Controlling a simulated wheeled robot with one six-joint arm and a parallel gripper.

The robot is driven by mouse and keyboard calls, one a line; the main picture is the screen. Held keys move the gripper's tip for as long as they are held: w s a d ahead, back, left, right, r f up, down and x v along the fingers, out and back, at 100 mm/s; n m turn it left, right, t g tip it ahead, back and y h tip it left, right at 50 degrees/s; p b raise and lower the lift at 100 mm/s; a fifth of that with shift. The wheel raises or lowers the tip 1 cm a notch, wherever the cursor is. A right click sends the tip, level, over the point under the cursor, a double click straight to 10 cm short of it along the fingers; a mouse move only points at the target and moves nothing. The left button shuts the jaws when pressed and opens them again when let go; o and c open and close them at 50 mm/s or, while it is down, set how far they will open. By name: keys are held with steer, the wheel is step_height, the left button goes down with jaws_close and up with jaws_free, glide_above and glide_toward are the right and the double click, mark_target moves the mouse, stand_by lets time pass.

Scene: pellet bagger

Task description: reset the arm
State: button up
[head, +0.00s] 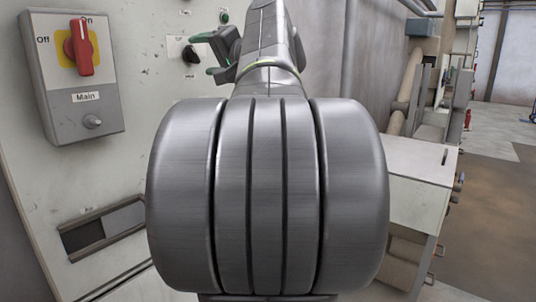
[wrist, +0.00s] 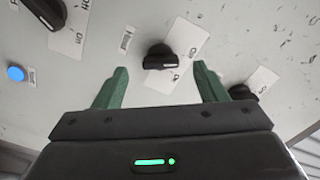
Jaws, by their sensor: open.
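My gripper (wrist: 160,82) is open and empty in the wrist view, with its two green fingers spread. A black rotary knob (wrist: 159,56) on the white panel shows between and beyond the fingertips, and I see no contact with it. In the head view my gripper (head: 200,54) is partly hidden behind my own arm, near the upper middle, beside the panel. A small black knob (head: 189,53) shows just left of the green fingers there.
A grey box with a red main switch (head: 79,47) juts from the panel (head: 140,75) at left. More black knobs (wrist: 45,12) and a blue button (wrist: 16,74) surround the gripper. A pale cabinet (head: 420,170) stands at right, with open floor (head: 500,220) beyond it.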

mark_target(194, 54)
steer(key=v, duration=1)
steer(key=x, duration=1.4)
steer(key=shift+p, duration=0.4)
steer(key=shift+r+m+p, duration=0.25)
steer(key=shift+m+p, duration=0.15)
steer(key=shift+p, duration=0.3)
steer(key=shift+s+d+r+m+p, duration=0.1)
steer(key=shift+m+p, duration=0.7)
steer(key=shift+p, duration=0.05)
steer(key=m+p, duration=0.5)
steer(key=p, duration=0.1)
steer(key=shift+r, duration=0.1)
steer(key=m+p, duration=0.4)
steer(key=p, duration=0.2)
steer(key=shift+m, duration=0.3)
steer(key=shift+d, duration=0.15)
steer(key=shift+s+d, duration=0.35)
steer(key=shift+d, duration=0.05)
